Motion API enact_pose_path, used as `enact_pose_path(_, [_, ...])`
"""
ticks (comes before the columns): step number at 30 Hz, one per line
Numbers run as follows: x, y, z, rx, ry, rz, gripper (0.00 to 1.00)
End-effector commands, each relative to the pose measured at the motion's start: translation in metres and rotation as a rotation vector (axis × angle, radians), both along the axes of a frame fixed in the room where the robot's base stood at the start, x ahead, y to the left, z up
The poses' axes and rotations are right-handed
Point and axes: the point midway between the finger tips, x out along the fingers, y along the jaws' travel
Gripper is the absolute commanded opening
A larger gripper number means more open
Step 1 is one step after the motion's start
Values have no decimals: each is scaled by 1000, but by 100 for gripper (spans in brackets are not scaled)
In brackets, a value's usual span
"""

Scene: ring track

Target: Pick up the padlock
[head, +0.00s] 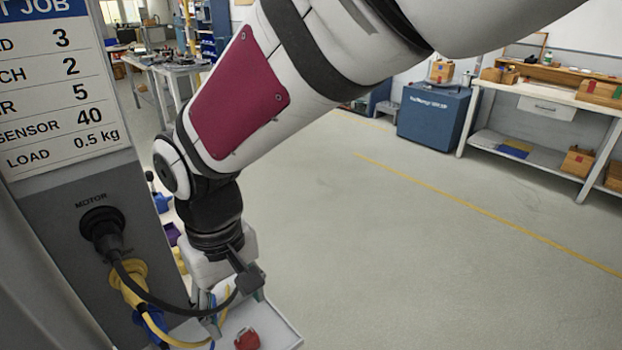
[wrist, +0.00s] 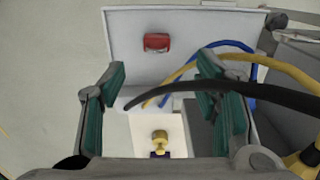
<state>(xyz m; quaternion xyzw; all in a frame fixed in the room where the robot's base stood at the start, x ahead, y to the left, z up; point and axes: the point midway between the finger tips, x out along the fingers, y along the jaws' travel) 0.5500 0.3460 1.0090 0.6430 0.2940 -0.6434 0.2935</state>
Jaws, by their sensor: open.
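A small red object that looks like the padlock (wrist: 157,42) lies on a pale tray or shelf (wrist: 195,22), near its left part in the wrist view. It also shows at the bottom of the head view (head: 247,340). My gripper (wrist: 165,105) is open, with its green-padded fingers wide apart and nothing held between them. The padlock is ahead of the fingertips, above the gap between them in the wrist picture, and apart from both fingers. In the head view my gripper (head: 228,308) is partly hidden by my own wrist.
Black (wrist: 205,83), yellow (wrist: 190,68) and blue (wrist: 225,45) cables cross near the right finger; contact is unclear. A brass-coloured piece (wrist: 160,140) shows lower between the fingers. A grey panel (head: 70,210) marked MOTOR stands at left. The floor at right is clear.

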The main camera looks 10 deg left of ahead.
Motion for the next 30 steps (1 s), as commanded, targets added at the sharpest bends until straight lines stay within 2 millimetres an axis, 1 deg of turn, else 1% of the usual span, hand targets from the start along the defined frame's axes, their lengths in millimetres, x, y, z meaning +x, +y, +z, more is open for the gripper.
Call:
enact_pose_path(1, [0, -1, -11, -4, 3, 0, 57])
enact_pose_path(3, [0, -1, -26, -5, 3, 0, 57])
enact_pose_path(6, [0, -1, -43, -4, 2, 1, 57])
enact_pose_path(9, [0, -1, -55, -2, 2, -1, 57])
enact_pose_path(17, [2, -2, -73, -2, 1, -1, 57])
enact_pose_path(24, [5, -3, -107, -3, 1, 0, 57])
enact_pose_path(27, [5, -3, -114, -1, 1, -1, 57])
enact_pose_path(30, [5, -3, -116, 0, 0, -1, 57])
